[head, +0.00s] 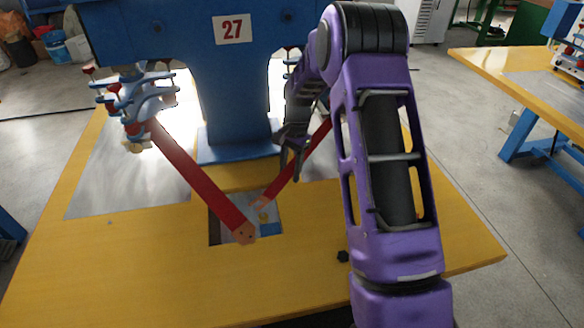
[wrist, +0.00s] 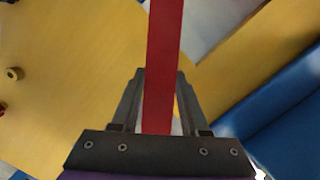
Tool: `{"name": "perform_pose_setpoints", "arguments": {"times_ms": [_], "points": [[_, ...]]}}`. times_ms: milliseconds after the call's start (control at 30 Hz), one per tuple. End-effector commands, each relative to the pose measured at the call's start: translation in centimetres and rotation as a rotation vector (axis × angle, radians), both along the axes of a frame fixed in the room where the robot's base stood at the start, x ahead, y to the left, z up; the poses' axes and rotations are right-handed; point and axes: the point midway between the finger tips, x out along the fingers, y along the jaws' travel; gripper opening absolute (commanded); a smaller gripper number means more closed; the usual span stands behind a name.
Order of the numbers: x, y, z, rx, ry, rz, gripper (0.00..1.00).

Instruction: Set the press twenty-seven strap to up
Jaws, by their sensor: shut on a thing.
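The blue press (head: 235,75) carries a white plate with a red 27 (head: 232,29). Two red straps slope down from its sides toward an opening in the yellow table. The left strap (head: 190,175) runs from the left clamp assembly to a tan end at the opening. The right strap (head: 280,180) slopes down and left to the opening; part of it is hidden behind my gripper. My gripper (head: 291,158) is at this right strap. In the wrist view the red strap (wrist: 161,70) lies between the fingers of my gripper (wrist: 160,75), which is shut on it.
The yellow table (head: 120,270) has a cut-out (head: 215,230) at the front middle and a metal sheet (head: 125,175) at left. Blue clamps with red knobs (head: 135,100) stick out at left. Another yellow table (head: 490,65) stands at right, across a grey floor.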

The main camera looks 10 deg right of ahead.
Motion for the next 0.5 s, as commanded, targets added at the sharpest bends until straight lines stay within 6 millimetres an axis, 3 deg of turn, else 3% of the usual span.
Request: {"name": "perform_pose_setpoints", "arguments": {"times_ms": [33,200,500], "points": [[0.0,0.0,1.6,0.024,0.020,-0.004,0.00],[-0.2,0.2,4.0,0.108,0.089,-0.004,0.00],[-0.2,0.4,5.5,0.175,0.142,0.000,0.00]]}}
